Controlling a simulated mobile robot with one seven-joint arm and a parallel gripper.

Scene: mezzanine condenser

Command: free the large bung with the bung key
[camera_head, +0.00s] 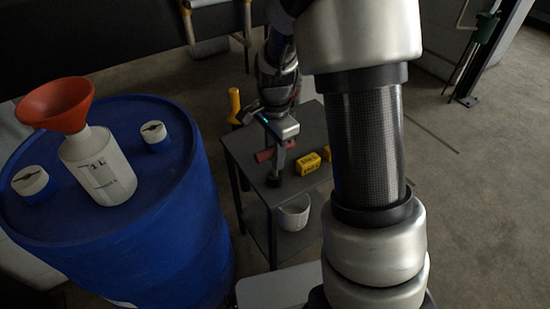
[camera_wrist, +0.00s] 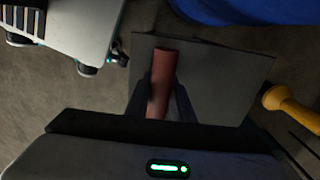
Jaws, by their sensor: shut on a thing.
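My gripper (camera_head: 278,165) points down over the small dark table (camera_head: 240,150). In the wrist view its two dark fingers (camera_wrist: 165,95) are shut on a red bar (camera_wrist: 160,80), which I take for the bung key. The bar (camera_head: 265,155) also shows in the head view, low over the tabletop; I cannot tell whether it touches it. On the blue drum (camera_head: 170,195) at left, a larger white-topped bung (camera_head: 30,181) sits near the left edge. A smaller white-topped bung (camera_head: 155,133) sits toward the right edge.
A white bottle (camera_head: 98,170) with an orange funnel (camera_head: 60,105) stands on the drum between the bungs. A yellow box (camera_head: 306,164) lies on the table. A white bucket (camera_head: 294,214) is on the lower shelf. A yellow post (camera_head: 234,104) stands behind.

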